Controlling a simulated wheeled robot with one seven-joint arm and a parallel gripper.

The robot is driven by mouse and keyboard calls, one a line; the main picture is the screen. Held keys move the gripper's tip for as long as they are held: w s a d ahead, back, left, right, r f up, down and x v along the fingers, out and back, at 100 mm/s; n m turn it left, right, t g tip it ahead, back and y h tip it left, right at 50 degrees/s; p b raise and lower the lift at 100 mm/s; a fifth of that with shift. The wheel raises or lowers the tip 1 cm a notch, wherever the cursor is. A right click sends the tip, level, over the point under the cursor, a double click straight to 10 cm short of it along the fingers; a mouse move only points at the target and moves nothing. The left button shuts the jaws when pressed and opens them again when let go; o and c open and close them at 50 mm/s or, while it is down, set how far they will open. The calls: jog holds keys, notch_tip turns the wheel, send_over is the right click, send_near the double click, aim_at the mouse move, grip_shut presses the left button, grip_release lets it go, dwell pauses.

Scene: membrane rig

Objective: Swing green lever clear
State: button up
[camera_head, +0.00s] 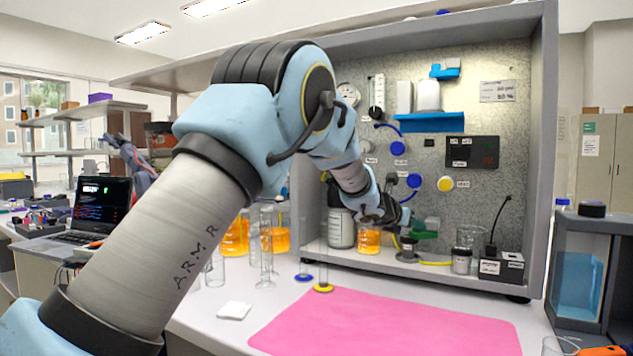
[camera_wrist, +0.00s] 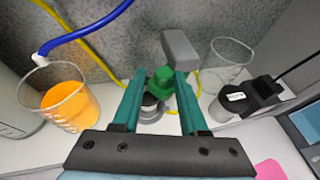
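The green lever (camera_wrist: 163,79) shows in the wrist view as a rounded green knob and hub above a metallic fitting (camera_wrist: 151,108). My gripper (camera_wrist: 160,82) is open, with one teal finger on each side of the green part. Gaps show between the fingers and the green part, though contact near the tips is hard to tell. A grey block (camera_wrist: 181,52) stands just behind it. In the head view my gripper (camera_head: 408,228) is low in front of the rig panel, above the fitting (camera_head: 407,256); my arm hides part of that area.
A beaker of orange liquid (camera_wrist: 65,105) stands left of my gripper. An empty glass beaker (camera_wrist: 228,62) and a black box (camera_wrist: 262,95) are at right. Blue (camera_wrist: 85,33) and yellow tubes run nearby. The pink mat (camera_head: 385,325) in front is bare.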

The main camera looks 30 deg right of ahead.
jog(key=shift+w+d+r+m+g+p, duration=0.1)
jog(key=shift+w+m+g+p, duration=0.35)
jog(key=shift+p, duration=1.3)
jog(key=shift+w+d+r+m+g+p, duration=0.15)
jog(key=shift+m+g+p, duration=0.6)
jog(key=shift+p, duration=1.05)
jog(key=shift+w+r+m+g+p, duration=0.1)
jog(key=shift+w+m+g+p, duration=0.4)
jog(key=shift+p, duration=1.25)
jog(key=g+p, duration=0.1)
jog(key=p, duration=0.1)
jog(key=m+g+p, duration=0.1)
jog(key=p, duration=0.2)
jog(key=m+g+p, duration=0.1)
jog(key=p, duration=0.1)
jog(key=shift+w+d+f+p, duration=0.15)
jog(key=shift+w+d+p, duration=0.2)
jog(key=shift+d+p, duration=0.05)
jog(key=w+a+r+n+t+b, duration=0.3)
jog(key=w+a+n, duration=0.3)
jog(key=a, duration=0.4)
jog(key=w+a+r+n+t+b, duration=0.3)
jog(key=w+a+n, duration=0.3)
jog(key=a, duration=0.5)
jog(key=shift+w+r+t, duration=0.3)
jog(key=shift+w+r, duration=0.1)
